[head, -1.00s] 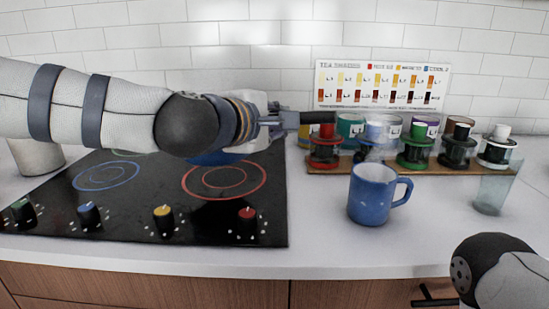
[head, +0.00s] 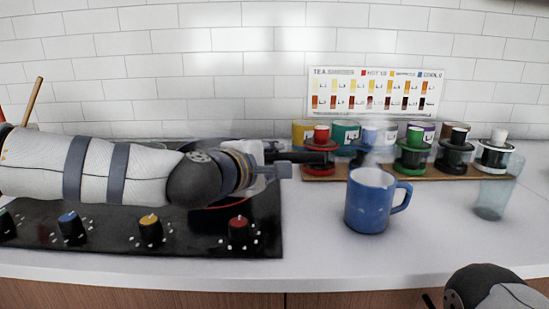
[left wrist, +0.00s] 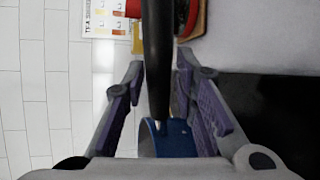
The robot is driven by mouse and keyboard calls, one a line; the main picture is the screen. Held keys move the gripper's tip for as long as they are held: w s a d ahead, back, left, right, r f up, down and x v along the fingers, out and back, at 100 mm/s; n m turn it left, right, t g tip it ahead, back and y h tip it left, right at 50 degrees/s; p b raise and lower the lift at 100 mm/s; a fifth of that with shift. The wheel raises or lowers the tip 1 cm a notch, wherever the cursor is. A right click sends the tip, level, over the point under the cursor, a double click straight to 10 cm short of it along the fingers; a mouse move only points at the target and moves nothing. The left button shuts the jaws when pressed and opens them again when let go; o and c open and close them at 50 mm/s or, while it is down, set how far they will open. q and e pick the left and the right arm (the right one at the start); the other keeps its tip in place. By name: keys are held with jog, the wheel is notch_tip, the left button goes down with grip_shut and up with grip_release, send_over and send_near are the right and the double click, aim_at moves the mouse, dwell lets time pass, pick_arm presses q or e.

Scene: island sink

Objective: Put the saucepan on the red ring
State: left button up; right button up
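The saucepan is mostly hidden behind my left arm in the head view; its black handle (head: 312,158) sticks out to the right past my left gripper (head: 280,166). In the left wrist view the saucepan's blue body (left wrist: 172,140) shows low between the fingers, and the handle runs up between the tips of my left gripper (left wrist: 160,68), which is shut on it. A small arc of the red ring (head: 236,203) shows on the black cooktop just below the gripper. Whether the saucepan touches the cooktop is hidden.
A blue mug (head: 368,205) stands right of the cooktop (head: 190,239). Behind it is a wooden rack (head: 400,174) with several tea tasting sets. A clear glass (head: 490,199) stands at the right. Colored knobs line the cooktop's front. Counter around the mug is clear.

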pick_arm(q)
jog(key=shift+r, duration=0.25)
jog(key=p+v, duration=0.1)
jog(key=v, duration=1.1)
jog(key=shift+r+p, duration=0.1)
jog(key=shift+p, duration=0.2)
pick_arm(e)
jog(key=shift+w+r+t, duration=0.3)
jog(key=shift+w+r, duration=0.6)
jog(key=shift+r, duration=0.05)
